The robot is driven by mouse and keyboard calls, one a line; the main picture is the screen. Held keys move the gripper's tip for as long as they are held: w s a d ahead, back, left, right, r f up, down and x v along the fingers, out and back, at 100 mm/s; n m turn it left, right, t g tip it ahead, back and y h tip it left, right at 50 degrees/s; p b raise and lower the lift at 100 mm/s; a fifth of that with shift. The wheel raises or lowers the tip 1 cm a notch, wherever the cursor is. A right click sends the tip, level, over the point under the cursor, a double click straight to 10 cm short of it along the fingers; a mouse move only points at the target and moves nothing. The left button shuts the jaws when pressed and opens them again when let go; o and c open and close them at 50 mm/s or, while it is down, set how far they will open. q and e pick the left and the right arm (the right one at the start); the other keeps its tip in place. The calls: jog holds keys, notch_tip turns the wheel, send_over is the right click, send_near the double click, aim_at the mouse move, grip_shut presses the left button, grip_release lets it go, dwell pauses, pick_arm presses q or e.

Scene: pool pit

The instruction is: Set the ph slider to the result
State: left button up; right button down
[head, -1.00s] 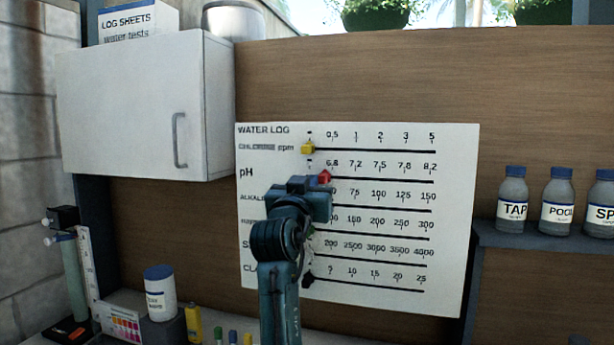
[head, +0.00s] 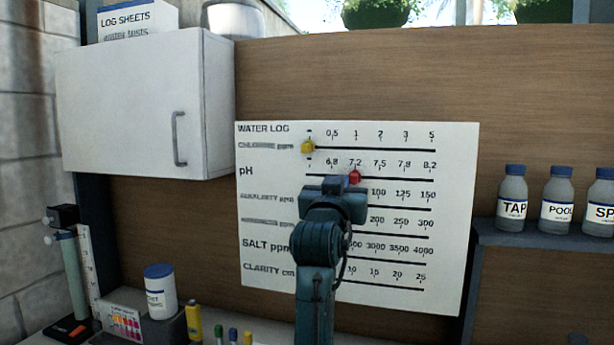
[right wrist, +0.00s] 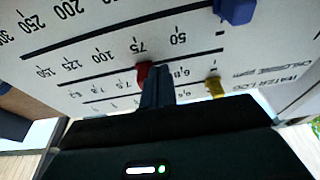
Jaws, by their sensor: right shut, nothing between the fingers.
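The water log board (head: 455,200) hangs on the wooden wall with several scale rows. The red pH slider (head: 355,177) sits on the pH rail, under the 7.2 mark in the head view. My right gripper (head: 338,187) is shut and empty, at the board just below and left of the slider. In the right wrist view, which sees the board upside down, its closed fingers (right wrist: 156,86) are right beside the red slider (right wrist: 144,73); I cannot tell whether they touch. My right arm hides parts of the lower rows. My left gripper is not in view.
A yellow slider (head: 308,147) is at the left end of the chlorine rail. A blue slider (right wrist: 235,9) is near in the right wrist view. A white cabinet (head: 140,105) is at left; labelled bottles (head: 557,200) stand on a right shelf.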

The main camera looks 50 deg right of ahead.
jog(key=shift+s+d, duration=0.35)
jog(key=shift+s, duration=0.3)
jog(key=shift+s+d, duration=0.35)
jog(key=shift+s, duration=0.3)
jog(key=shift+s+d, duration=0.35)
jog(key=shift+s, duration=0.3)
jog(key=s+a, duration=0.1)
jog(key=a, duration=0.6)
jog(key=shift+s, duration=0.4)
